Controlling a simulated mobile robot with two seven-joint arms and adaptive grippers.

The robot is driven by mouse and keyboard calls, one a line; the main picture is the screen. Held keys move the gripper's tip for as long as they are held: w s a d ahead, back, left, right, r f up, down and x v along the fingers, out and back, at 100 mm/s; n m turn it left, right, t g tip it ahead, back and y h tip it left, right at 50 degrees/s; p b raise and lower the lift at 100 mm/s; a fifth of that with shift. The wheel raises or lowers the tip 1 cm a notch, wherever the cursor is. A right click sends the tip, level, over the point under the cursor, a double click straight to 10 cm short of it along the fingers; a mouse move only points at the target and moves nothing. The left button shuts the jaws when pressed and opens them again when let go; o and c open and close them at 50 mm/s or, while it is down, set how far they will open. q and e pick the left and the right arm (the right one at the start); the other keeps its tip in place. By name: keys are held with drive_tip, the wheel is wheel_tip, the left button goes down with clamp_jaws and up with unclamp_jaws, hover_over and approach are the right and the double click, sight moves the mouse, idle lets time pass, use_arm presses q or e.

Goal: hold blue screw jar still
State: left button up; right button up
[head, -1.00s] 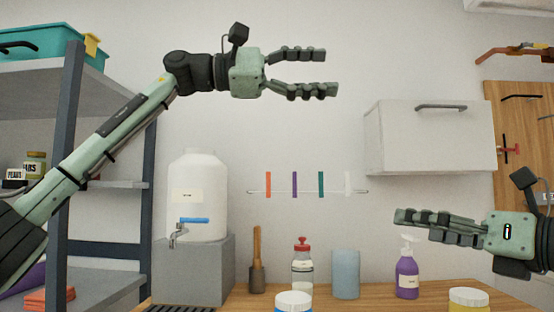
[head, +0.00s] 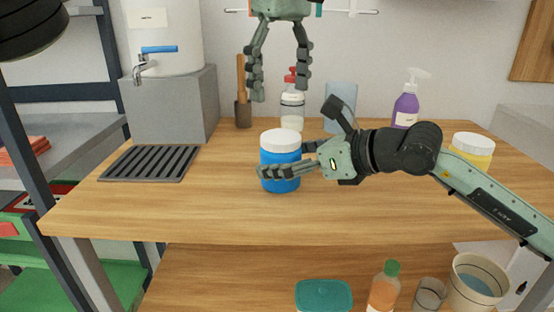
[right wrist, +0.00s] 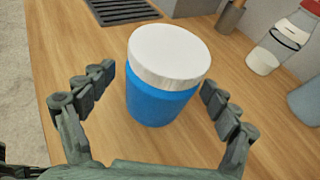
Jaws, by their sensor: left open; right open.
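The blue screw jar (head: 281,180) with a white lid stands upright on the wooden table. It also shows in the right wrist view (right wrist: 158,100), between the two fingers. My right gripper (head: 283,160) is open around the jar, one finger in front of it and one behind. In the wrist view gaps show between both fingers and the jar. My left gripper (head: 280,90) is open and empty, pointing down above and behind the jar in the head view.
Behind stand a red-capped bottle (head: 292,108), a blue cup (head: 341,105), a purple pump bottle (head: 405,108) and a pestle in a holder (head: 243,112). A yellow jar (head: 472,152) is at the right. A black grate (head: 150,163) lies left. The table's (head: 230,220) front is clear.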

sight(281, 136)
drive_tip(key=shift+x, duration=2.5)
drive_tip(key=c, duration=1.9)
clamp_jaws()
use_arm(q)
drive_tip(key=m, duration=0.4)
drive_tip(key=shift+f, duration=0.4)
wheel_tip(281, 136, down, 7)
drive_tip(key=shift+f, duration=0.15)
